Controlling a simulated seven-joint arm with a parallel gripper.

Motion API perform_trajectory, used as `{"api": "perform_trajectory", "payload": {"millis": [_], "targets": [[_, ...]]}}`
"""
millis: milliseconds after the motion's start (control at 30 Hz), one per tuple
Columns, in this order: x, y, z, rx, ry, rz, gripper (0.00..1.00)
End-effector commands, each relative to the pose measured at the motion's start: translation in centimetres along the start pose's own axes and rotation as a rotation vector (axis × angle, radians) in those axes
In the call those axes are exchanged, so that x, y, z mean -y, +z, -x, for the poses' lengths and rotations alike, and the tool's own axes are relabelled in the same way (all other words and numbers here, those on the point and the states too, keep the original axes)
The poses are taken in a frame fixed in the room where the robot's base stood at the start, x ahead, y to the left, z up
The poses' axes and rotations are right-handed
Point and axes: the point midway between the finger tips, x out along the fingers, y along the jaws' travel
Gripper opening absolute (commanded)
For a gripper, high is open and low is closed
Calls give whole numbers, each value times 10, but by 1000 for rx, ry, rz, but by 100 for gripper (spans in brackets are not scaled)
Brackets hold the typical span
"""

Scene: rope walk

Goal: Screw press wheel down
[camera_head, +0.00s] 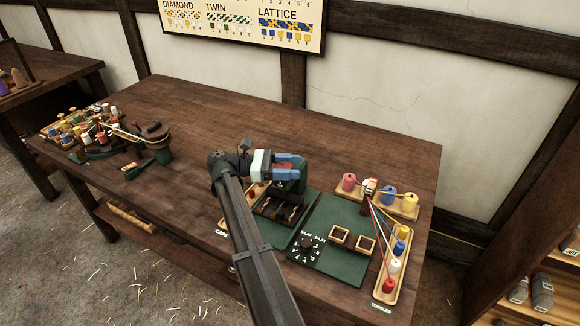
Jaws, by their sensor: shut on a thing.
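The press (297,186) is a dark green block at the back of a green board, right of the table's middle. Its red wheel (284,166) shows only as a small patch between the two blue fingers of my gripper (298,168). My gripper reaches over the press from the left, with one finger on the far side of the wheel and one on the near side. It is shut on the wheel. The fingers and my arm hide most of the wheel and the screw, so I cannot tell how high the wheel stands.
A green board (337,240) with a black dial and two small wooden frames lies right of my arm. Colored strands run from a spool rack (408,207) to a toggle tray (379,294). A round bobbin stand (139,138) is far left. The back middle table is clear.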

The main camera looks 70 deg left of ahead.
Motion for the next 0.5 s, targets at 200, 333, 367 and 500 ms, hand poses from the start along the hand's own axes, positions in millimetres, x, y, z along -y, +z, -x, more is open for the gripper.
{"api": "perform_trajectory", "payload": {"millis": [200,333,367,500], "targets": [[0,0,-1,1,0,0,63],[0,0,-1,1,1,0,76],[0,0,-1,1,1,0,78],[0,0,-1,1,1,0,78]]}}
